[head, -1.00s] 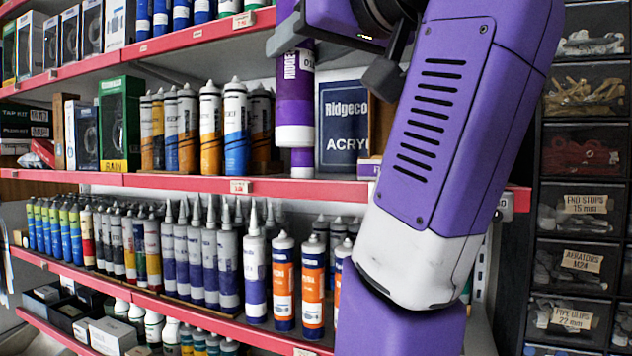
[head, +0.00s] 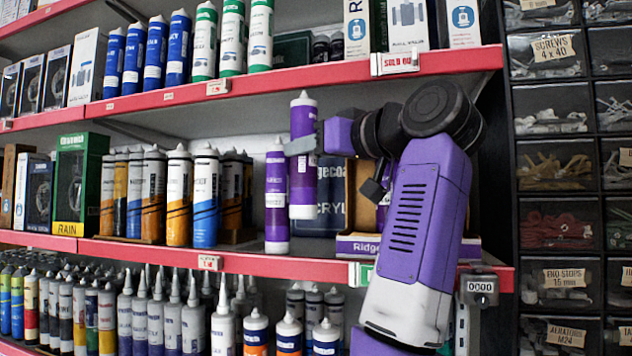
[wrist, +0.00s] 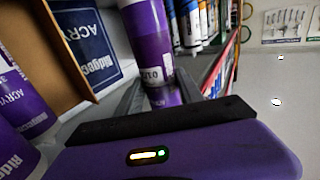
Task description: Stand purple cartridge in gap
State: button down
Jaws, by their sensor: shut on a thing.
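My gripper (head: 303,145) is shut on a purple cartridge (head: 303,185) with a white nozzle end and a white base band. The cartridge is upright, its base above the level of the middle shelf's front edge. In the wrist view the held cartridge (wrist: 146,40) is between the fingers. A second purple cartridge (head: 277,200) stands on the shelf just left of the held one; I cannot tell if they touch. Right of the held cartridge is a dark blue Ridgeco acrylic panel (head: 325,218), partly hidden. The gap's exact limits are not clear.
Orange, black and blue cartridges (head: 178,200) stand to the left on the same shelf. A cardboard display box (wrist: 75,75) holds purple cartridges (wrist: 20,100). The red shelf edge (head: 235,264) runs below, and the upper shelf (head: 250,95) lies close above the held cartridge.

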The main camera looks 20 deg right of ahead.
aim_at(315, 184)
jog(key=w+d+f, duration=0.1)
jog(key=w+d+p, duration=0.1)
jog(key=shift+w+f, duration=0.35)
jog(key=shift+w, duration=0.05)
notch_tip(315, 184, down, 4)
jog(key=shift+f+p, duration=0.1)
jog(key=shift+p, duration=0.6)
jog(key=shift+w+d+f+p, duration=0.1)
jog(key=shift+f+p, duration=0.2)
jog(key=shift+f, duration=0.35)
jog(key=c, duration=0.7)
grip_release()
jog(key=shift+c, duration=0.2)
